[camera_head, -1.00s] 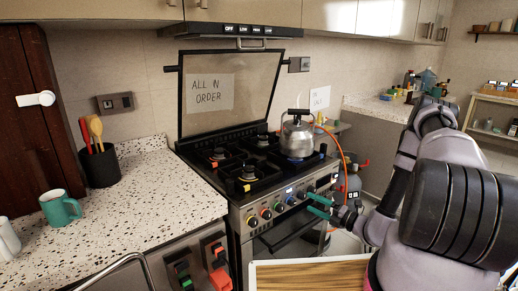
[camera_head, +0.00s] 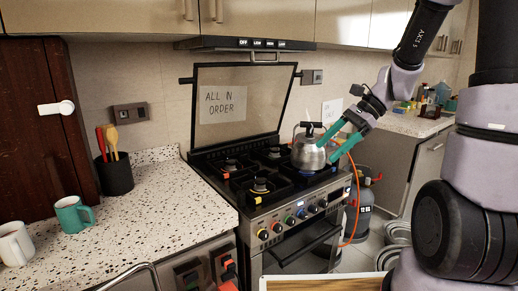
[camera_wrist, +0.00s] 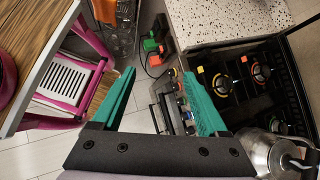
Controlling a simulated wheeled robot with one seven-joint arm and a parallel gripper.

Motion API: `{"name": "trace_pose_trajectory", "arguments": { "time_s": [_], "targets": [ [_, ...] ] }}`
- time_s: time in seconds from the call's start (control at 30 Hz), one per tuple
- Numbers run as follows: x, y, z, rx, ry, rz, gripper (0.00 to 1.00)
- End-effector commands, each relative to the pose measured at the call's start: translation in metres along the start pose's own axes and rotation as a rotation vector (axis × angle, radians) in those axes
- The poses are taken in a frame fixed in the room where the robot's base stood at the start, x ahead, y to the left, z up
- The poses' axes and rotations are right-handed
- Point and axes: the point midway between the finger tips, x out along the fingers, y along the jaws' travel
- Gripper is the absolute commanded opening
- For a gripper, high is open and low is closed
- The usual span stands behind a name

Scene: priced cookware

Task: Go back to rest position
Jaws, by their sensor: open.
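My gripper (camera_head: 336,140) is open, with its two green fingers spread and nothing between them. In the head view it is raised in front of the stove's right side and overlaps the kettle; I cannot tell the gap between them. In the wrist view my gripper (camera_wrist: 160,100) points down over the floor and the stove's front edge, and the fingers look empty. The kettle also shows at the lower right of the wrist view (camera_wrist: 262,150).
A speckled counter (camera_head: 165,190) with a green mug (camera_head: 70,215), a white mug (camera_head: 14,243) and a utensil holder (camera_head: 115,174) lies left. A wooden-topped table (camera_head: 320,284) is at the bottom. A gas cylinder (camera_head: 362,215) with an orange hose stands right of the stove.

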Motion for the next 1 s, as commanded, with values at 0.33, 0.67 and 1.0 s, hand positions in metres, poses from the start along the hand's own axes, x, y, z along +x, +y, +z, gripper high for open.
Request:
{"name": "trace_pose_trajectory", "arguments": {
  "time_s": [0.33,0.67,1.0],
  "targets": [
    [-0.073,0.045,0.052,-0.590,0.452,-0.013,0.77],
    [-0.131,0.079,0.085,-0.989,0.804,-0.054,0.77],
    [-0.142,0.085,0.090,-1.057,0.872,-0.061,0.77]
  ]
}}
